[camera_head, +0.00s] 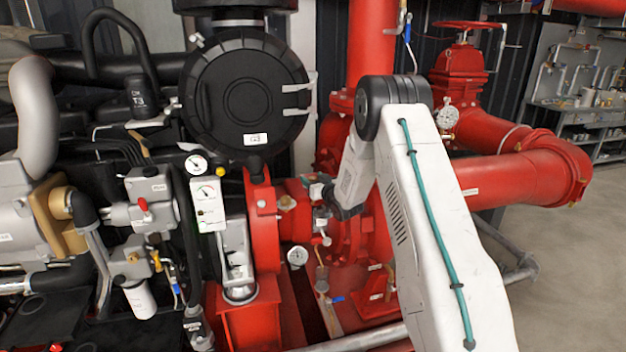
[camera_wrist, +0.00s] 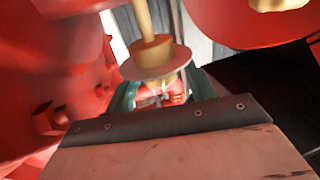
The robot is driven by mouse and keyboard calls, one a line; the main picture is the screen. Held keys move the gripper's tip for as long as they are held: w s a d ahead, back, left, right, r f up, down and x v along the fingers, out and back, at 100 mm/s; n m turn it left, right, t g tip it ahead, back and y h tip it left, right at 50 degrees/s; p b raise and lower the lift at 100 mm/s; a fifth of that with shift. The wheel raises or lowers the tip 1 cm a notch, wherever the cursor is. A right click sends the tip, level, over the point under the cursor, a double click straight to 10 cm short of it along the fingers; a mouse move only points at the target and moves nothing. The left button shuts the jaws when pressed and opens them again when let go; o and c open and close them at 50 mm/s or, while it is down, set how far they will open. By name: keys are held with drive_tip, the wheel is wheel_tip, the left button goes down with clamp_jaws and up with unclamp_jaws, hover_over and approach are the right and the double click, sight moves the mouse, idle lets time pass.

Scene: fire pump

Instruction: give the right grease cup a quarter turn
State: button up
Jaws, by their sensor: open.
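In the wrist view a brass-coloured grease cup (camera_wrist: 155,58), a stem with a wide flat disc, stands in front of my gripper (camera_wrist: 163,92). The two green fingers are apart, one on each side of the cup's lower part. I cannot tell whether either finger touches it. In the head view my gripper (camera_head: 321,192) is at the red pump casing (camera_head: 350,230), partly hidden by my wrist. I cannot clearly make out this cup there; my arm covers much of that area.
Red pump metal closes in on the left of the wrist view, with a bolt (camera_wrist: 48,119) close by. In the head view a gauge (camera_head: 297,256) and a thin copper-coloured fitting (camera_head: 321,275) sit below my gripper. A large red pipe (camera_head: 510,185) runs right; open floor lies beyond.

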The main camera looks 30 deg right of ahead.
drive_tip(key=shift+w, duration=0.4)
drive_tip(key=c, duration=1)
drive_tip(key=shift+o, duration=0.2)
drive_tip(key=shift+a+m+h, duration=0.1)
drive_tip(key=shift+m+h, duration=0.2)
drive_tip(key=shift+h, duration=0.1)
drive_tip(key=m+g+h, duration=0.1)
drive_tip(key=m+h, duration=0.1)
drive_tip(key=h, duration=0.1)
drive_tip(key=m+g+h, duration=0.1)
drive_tip(key=m+h, duration=0.1)
drive_tip(key=h, duration=0.1)
drive_tip(key=shift+h, duration=0.3)
drive_tip(key=m+g+h, duration=0.5)
drive_tip(key=h, duration=0.1)
drive_tip(key=shift+m, duration=0.3)
drive_tip(key=shift+g+h, duration=0.3)
drive_tip(key=shift+g, duration=0.2)
